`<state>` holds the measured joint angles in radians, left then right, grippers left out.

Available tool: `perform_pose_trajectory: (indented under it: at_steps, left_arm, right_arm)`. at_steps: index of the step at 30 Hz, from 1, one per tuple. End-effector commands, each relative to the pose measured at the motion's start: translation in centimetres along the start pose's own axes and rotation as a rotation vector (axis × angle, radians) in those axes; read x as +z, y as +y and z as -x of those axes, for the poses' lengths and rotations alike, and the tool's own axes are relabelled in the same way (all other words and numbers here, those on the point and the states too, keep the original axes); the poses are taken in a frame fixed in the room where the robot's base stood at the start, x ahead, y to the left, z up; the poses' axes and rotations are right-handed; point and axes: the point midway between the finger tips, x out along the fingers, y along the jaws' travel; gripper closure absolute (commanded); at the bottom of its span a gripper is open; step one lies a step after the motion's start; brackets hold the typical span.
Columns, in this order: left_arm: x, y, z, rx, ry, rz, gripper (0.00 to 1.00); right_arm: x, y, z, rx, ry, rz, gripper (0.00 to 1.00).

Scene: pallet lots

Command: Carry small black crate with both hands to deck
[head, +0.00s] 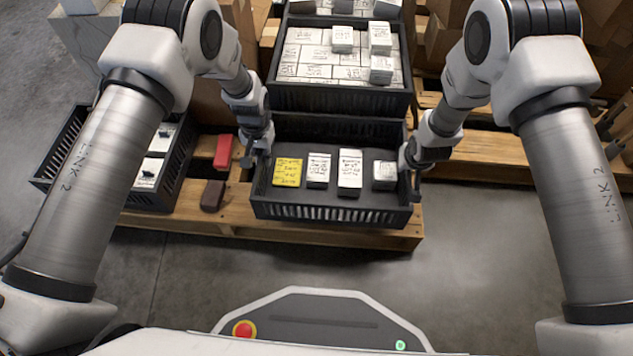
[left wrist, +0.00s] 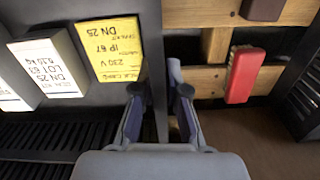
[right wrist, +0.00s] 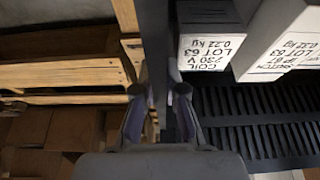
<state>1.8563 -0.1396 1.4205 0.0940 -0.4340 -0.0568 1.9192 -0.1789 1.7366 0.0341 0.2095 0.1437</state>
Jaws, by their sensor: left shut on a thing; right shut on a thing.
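The small black crate (head: 330,211) is at the front of the pallet in the head view, holding a yellow box (head: 287,172) and several white boxes (head: 349,172) in a row. My left gripper (head: 262,160) is shut on its left wall; the left wrist view shows the fingers (left wrist: 160,92) on either side of the wall, beside the yellow box. My right gripper (head: 412,170) is shut on its right wall; the right wrist view shows the fingers (right wrist: 160,92) straddling that wall. The crate looks level. Whether its underside touches the pallet cannot be told.
A wooden pallet (head: 300,233) lies beneath. A larger black crate (head: 340,98) full of white boxes stands right behind. Grey floor is clear in front.

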Motion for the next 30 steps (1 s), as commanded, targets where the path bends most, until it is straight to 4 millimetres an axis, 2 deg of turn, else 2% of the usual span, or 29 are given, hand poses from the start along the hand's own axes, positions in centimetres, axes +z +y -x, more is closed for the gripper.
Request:
perform_pose_trajectory:
  at_steps: [13,30]
  left_arm:
    - [0.0,0.1,-0.5,-0.001,0.000,-0.004,1.00]
    - [0.0,0.0,-5.1,-0.001,0.000,-0.004,1.00]
  right_arm:
    - [0.0,0.0,-0.5,-0.001,0.005,0.001,1.00]
    - [1.8,0.0,-4.7,-0.001,0.005,0.002,1.00]
